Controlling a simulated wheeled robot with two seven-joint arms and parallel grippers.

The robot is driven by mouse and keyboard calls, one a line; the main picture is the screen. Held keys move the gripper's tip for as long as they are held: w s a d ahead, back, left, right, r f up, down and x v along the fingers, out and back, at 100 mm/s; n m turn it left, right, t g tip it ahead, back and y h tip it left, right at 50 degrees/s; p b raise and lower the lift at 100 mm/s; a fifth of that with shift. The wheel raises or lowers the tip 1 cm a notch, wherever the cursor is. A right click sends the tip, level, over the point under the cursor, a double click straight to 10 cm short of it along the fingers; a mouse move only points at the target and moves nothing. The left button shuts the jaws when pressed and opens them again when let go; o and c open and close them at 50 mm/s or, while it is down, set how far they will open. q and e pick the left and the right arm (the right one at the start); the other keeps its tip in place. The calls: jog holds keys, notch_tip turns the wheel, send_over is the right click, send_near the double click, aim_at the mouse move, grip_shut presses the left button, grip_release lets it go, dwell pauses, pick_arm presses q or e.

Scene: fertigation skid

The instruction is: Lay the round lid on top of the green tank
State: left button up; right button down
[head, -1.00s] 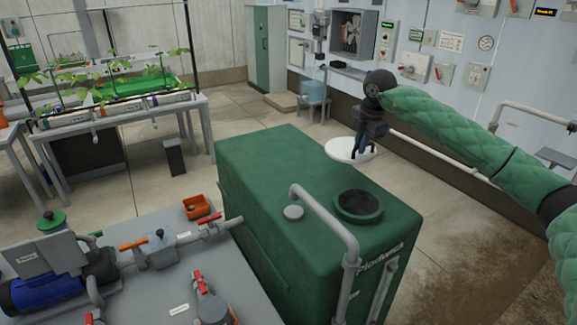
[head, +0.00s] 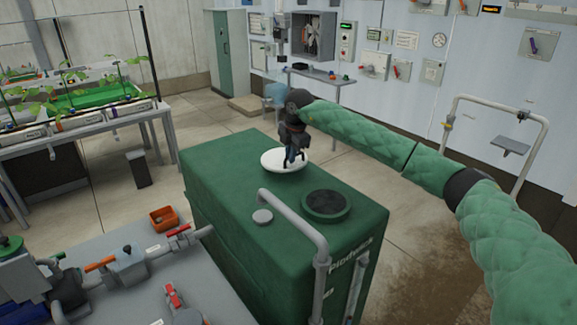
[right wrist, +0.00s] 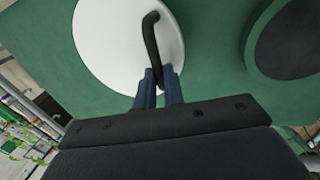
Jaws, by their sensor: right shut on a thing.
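The white round lid (head: 272,161) is over the far part of the green tank's top (head: 225,175) in the head view; I cannot tell whether it touches the top. My right gripper (head: 294,160) is shut on the lid's dark handle. In the right wrist view the white lid (right wrist: 105,45) and its curved black handle (right wrist: 151,40) show, with the right gripper's fingers (right wrist: 159,88) at the handle's near end. The tank's round dark opening (head: 326,203) lies to the right of the lid and is uncovered; it also shows in the right wrist view (right wrist: 290,40). My left gripper is out of view.
A grey pipe (head: 300,222) arches over the tank's near edge, next to a small grey cap (head: 262,216). A grey bench (head: 130,285) with valves and an orange box (head: 163,218) stands at the left front. Wall panels are behind.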

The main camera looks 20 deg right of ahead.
aim_at(288, 165)
jog(key=shift+w+a+f, duration=0.35)
jog(key=shift+a, duration=0.05)
notch_tip(288, 165, down, 4)
jog(key=shift+s+r, duration=0.1)
jog(key=shift+r, duration=0.1)
jog(key=shift+f, duration=0.15)
jog(key=shift+b, duration=0.3)
jog(key=c, duration=1.9)
grip_release()
jog(key=o, duration=0.4)
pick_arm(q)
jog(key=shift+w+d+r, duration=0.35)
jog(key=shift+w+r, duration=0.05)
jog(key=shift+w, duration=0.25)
